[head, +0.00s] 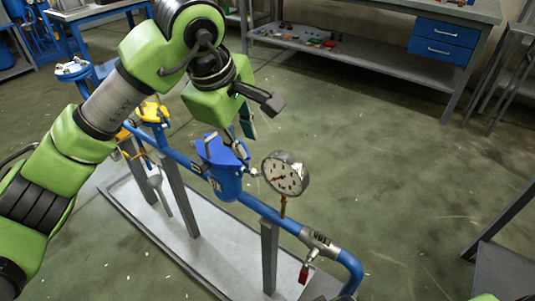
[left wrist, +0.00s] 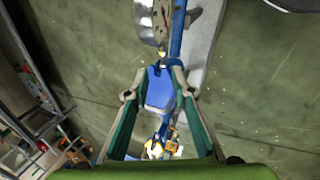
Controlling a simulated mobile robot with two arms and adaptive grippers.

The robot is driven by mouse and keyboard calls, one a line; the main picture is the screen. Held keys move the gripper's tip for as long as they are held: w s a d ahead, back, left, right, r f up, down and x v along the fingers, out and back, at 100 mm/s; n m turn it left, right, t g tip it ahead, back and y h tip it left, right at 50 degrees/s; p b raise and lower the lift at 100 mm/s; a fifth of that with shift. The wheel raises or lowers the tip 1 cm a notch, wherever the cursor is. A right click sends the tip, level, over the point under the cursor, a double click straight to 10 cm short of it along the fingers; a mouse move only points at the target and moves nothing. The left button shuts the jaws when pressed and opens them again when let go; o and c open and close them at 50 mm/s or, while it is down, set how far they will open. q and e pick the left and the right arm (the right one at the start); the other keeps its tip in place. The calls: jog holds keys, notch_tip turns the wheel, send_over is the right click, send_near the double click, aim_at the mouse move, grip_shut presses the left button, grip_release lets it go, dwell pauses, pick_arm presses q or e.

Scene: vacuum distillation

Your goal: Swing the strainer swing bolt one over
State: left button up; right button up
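The blue strainer (head: 224,180) sits on the blue pipe line, left of the pressure gauge. My left gripper (head: 243,136) is just above the strainer's top, pointing down. In the left wrist view the gripper (left wrist: 156,94) is open, with its two green-padded fingers apart. The strainer's blue lid (left wrist: 160,88) shows between and beyond the fingers; I cannot tell whether they touch it. Small metal parts show at the lid's edge, but I cannot clearly make out the swing bolt or its position. My right gripper is not in view.
The round pressure gauge (head: 285,174) stands close right of the strainer. A yellow-handled valve (head: 152,112) is up the line to the left. A red-tagged valve (head: 304,272) is at the lower right. Grey posts carry the pipe over a tray (head: 222,257).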

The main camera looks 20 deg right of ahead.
aim_at(257, 172)
pick_arm(q)
jog(key=x, duration=0.4)
jog(key=b+x, duration=0.1)
jog(key=x, duration=0.6)
jog(key=shift+s+f, duration=0.15)
jog(key=shift+f, duration=0.35)
jog(key=shift+w+d+f, duration=0.2)
jog(key=shift+w+f, duration=0.05)
jog(key=shift+f, duration=0.4)
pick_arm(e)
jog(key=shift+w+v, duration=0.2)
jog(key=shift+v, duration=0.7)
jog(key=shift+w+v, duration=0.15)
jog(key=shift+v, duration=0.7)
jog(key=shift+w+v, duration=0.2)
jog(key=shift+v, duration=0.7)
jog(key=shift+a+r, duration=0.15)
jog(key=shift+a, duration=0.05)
pick_arm(q)
grip_shut()
